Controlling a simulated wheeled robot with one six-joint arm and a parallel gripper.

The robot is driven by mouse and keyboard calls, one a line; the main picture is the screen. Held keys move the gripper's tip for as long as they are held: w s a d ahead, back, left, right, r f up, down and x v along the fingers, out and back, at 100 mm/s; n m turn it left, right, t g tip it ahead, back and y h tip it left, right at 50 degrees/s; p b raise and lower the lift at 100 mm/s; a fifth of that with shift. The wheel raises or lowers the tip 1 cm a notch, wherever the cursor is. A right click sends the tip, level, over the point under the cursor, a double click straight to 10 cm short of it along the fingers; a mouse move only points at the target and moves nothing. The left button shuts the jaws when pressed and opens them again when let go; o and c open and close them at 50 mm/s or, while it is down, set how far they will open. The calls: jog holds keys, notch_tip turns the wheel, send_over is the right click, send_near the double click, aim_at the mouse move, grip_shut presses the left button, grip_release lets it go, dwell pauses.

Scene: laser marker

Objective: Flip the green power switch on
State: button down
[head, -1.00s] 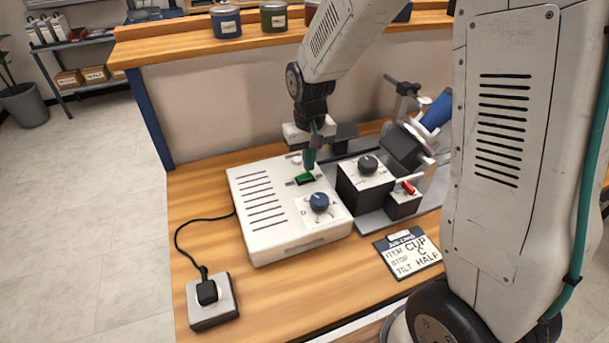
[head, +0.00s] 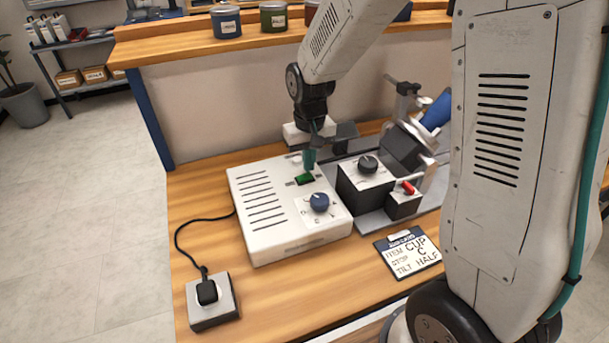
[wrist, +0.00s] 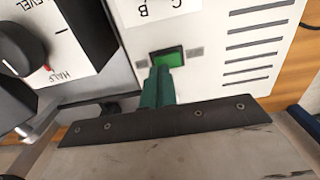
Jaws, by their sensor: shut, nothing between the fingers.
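The green power switch (head: 305,179) is set in the top of a white control box (head: 262,222), near its back right. It also shows in the wrist view (wrist: 167,58), between two small grey labels. My gripper (head: 309,160) is shut and empty, pointing down at the back edge of the switch. In the wrist view its teal fingertips (wrist: 158,82) reach the near edge of the switch and hide part of it. I cannot tell whether they touch it or whether the switch is on.
A blue knob (head: 319,202) is in front of the switch. A black box with a dial (head: 366,188) and a smaller box with a red lever (head: 403,203) stand to the right. A plug on a socket block (head: 212,303) and a sign card (head: 408,253) lie on the wooden table.

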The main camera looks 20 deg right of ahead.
aim_at(310, 176)
jog(key=shift+f, duration=0.9)
dwell(0.3)
jog(key=shift+r, duration=3.55)
jog(key=shift+s+f, duration=0.1)
jog(key=shift+s, duration=0.3)
jog(key=s+d+r, duration=0.1)
jog(key=s+r, duration=0.3)
jog(key=s, duration=0.4)
jog(key=s+d+r, duration=0.1)
jog(key=s+r, duration=0.3)
jog(key=s, duration=0.5)
jog(key=s+d+r+t, duration=0.1)
jog(key=s+r, duration=0.3)
jog(key=s, duration=0.5)
jog(key=shift+r, duration=0.15)
jog(key=shift+s, duration=0.1)
